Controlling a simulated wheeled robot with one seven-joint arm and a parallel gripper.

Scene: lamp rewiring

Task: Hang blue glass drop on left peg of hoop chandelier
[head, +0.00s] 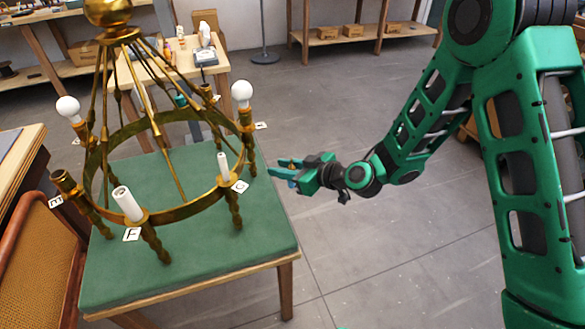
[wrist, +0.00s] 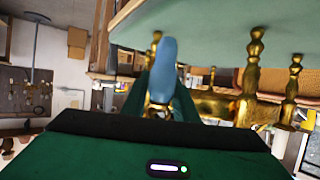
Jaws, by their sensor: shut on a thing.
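The blue glass drop (wrist: 164,66) shows in the wrist view as a smooth, rounded blue piece at the fingers of my gripper. In the head view my gripper (head: 280,169) is shut on it, and only a small bit of blue shows there. The brass hoop chandelier (head: 188,211) stands on a green-topped table, with my gripper just right of its hoop and apart from it. Its brass posts appear upside down in the wrist view (wrist: 256,80). White bulbs, white sleeves and small lettered tags sit around the hoop. I cannot make out the left peg.
The green table top (head: 200,262) has bare room at its front. A woven-seat chair (head: 35,250) and a wooden table edge are at the left. A small bench with tools (head: 180,55) stands behind. The floor right of the table is clear.

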